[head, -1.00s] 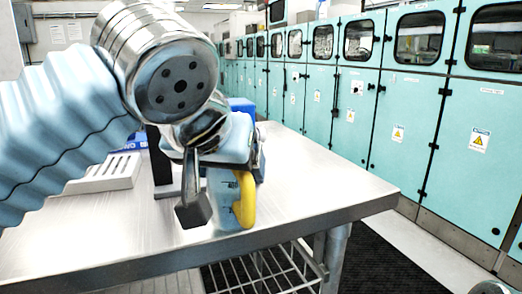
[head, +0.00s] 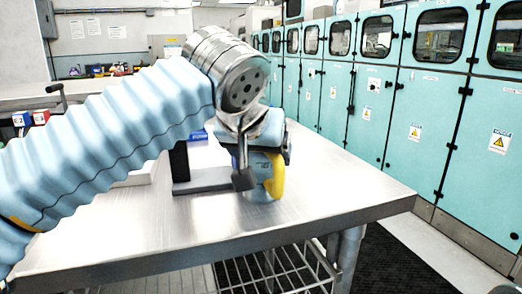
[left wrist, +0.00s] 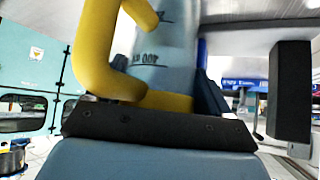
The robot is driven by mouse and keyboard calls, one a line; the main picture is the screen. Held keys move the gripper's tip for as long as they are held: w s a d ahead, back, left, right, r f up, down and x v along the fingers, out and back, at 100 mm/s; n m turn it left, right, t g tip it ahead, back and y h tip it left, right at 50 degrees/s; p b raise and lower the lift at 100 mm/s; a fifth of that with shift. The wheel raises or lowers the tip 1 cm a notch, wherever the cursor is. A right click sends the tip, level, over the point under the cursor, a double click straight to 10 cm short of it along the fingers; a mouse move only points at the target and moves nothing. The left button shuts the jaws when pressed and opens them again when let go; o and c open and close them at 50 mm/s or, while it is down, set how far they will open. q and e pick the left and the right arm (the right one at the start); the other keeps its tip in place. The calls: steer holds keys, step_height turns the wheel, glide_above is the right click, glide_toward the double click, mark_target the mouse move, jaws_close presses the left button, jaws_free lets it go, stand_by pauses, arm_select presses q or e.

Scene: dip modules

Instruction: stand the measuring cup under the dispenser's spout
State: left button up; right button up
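The measuring cup (head: 258,188) is a translucent blue-grey vessel with a yellow handle. In the head view it is at the table's right part, and my left gripper (head: 262,158) is around its upper part, fingers shut on it. I cannot tell whether its bottom touches the table. In the left wrist view the cup (left wrist: 160,62) and its handle fill the middle, beside a dark finger (left wrist: 155,127). A black upright with a grey base (head: 203,181), likely the dispenser, stands just left of the cup. Its spout is hidden behind my arm. My right gripper is out of view.
The metal table (head: 130,225) is clear in front and to the right. A pale block (head: 138,178) lies behind my left arm. Teal cabinets (head: 390,130) line the right side. A second bench (head: 100,92) with small items stands at the back left.

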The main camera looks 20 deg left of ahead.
arm_select(q)
steer(key=o, duration=0.3)
steer(key=shift+r, duration=0.3)
steer(key=p+v, duration=0.2)
steer(key=v, duration=1)
steer(key=shift+f, duration=0.15)
